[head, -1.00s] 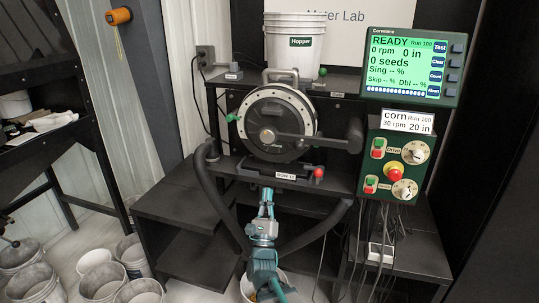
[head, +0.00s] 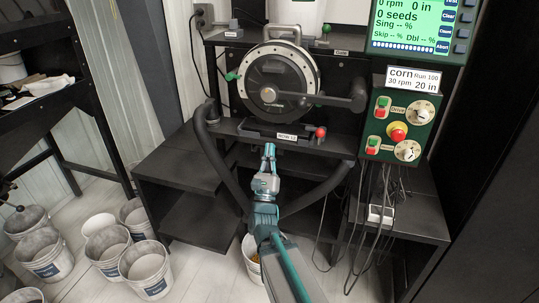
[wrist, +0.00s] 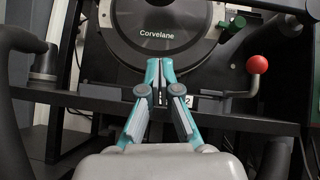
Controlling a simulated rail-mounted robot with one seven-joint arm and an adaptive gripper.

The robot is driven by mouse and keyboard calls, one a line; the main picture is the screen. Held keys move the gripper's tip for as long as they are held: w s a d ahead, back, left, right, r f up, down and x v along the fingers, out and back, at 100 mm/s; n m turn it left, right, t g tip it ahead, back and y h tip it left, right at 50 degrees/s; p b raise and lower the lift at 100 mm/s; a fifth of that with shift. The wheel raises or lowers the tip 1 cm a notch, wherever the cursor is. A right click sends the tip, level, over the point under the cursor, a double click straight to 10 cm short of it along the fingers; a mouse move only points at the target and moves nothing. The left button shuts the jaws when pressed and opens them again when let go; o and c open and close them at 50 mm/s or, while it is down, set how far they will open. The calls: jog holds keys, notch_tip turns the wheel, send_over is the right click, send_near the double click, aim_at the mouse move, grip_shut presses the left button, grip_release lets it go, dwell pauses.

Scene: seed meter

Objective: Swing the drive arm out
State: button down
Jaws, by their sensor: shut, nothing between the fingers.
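The seed meter (head: 258,72) is a round dark housing with a pale rim, standing on a shelf; its lower face shows in the wrist view (wrist: 187,40). The dark drive arm (head: 325,99) runs from near the meter's hub to the right and ends in a thick cylinder (head: 357,97). It lies across the meter's face in the head view. My gripper (head: 269,148) is shut and empty, below the meter and just in front of the shelf edge. In the wrist view my gripper (wrist: 159,65) points at the meter's lower face, its fingertips together. I cannot tell the depth gap.
A red ball knob (head: 321,132) stands right of the row label; it shows in the wrist view too (wrist: 257,64). A green knob (head: 233,76) sits at the meter's left rim. Black hoses (head: 212,160) flank my arm. A control box (head: 402,122) stands at right, buckets (head: 145,268) at left.

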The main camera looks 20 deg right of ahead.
jog(key=shift+w+d+r+p, duration=0.15)
jog(key=shift+w+d+r, duration=0.55)
jog(key=shift+r, duration=1)
jog(key=shift+w+d+r+p, duration=0.25)
jog(key=shift+w+r, duration=0.9)
jog(key=shift+r, duration=0.5)
jog(key=shift+w+d+r+p, duration=0.1)
jog(key=shift+w+d+r, duration=0.6)
jog(key=shift+r, duration=1)
jog(key=shift+w+a, duration=0.2)
jog(key=shift+w, duration=0.05)
